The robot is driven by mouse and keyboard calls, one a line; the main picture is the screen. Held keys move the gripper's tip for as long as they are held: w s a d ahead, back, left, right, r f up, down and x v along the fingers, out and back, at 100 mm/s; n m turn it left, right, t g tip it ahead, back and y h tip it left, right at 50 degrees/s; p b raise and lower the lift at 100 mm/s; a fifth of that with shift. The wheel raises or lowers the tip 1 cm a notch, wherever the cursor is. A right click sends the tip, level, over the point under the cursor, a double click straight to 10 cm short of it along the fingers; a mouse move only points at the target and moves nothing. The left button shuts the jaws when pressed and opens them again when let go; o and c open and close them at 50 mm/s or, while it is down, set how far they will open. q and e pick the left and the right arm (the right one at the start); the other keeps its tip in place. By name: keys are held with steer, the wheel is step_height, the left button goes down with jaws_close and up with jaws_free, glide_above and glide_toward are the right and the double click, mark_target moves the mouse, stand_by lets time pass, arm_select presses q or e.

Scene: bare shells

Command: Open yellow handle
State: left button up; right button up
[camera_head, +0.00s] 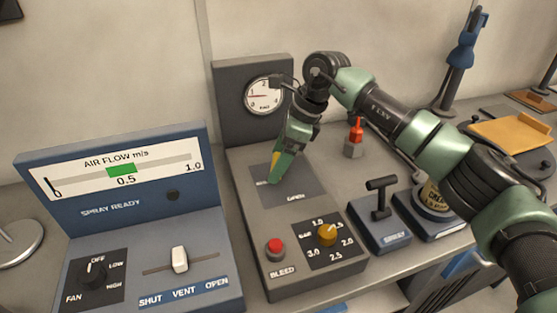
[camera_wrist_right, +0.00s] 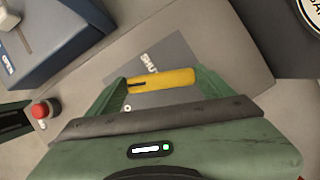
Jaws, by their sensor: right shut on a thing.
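The yellow handle (camera_wrist_right: 161,80) lies between the two green fingers of my right gripper in the right wrist view. My right gripper (camera_head: 276,174) is shut on it, above the dark plate (camera_head: 297,188) of the grey panel in the head view. There only a small yellow part (camera_head: 275,159) shows beside the finger. The plate carries the word OPEN at its near right side. The word SHUT shows beside the handle in the wrist view. My left gripper is not in view.
The panel also has a gauge (camera_head: 264,95), a red BLEED button (camera_head: 275,246) and a yellow-brown knob (camera_head: 327,234). A blue air flow console (camera_head: 135,230) stands at left. A blue SPRAY lever box (camera_head: 381,222) and a red-topped item (camera_head: 355,136) are at right.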

steer(key=shift+w+r+n+g+p, duration=0.15)
steer(key=shift+n+g, duration=0.3)
steer(key=shift+n, duration=0.65)
steer(key=shift+w+f+n+g+p, duration=0.15)
steer(key=shift+n+g, duration=0.3)
steer(key=shift+n, duration=0.65)
steer(key=shift+s+r, duration=0.1)
steer(key=o, duration=1.3)
steer(key=s+v, duration=0.1)
steer(key=v, duration=0.6)
steer(key=shift+w+r+b, duration=0.4)
steer(key=shift+w, duration=0.15)
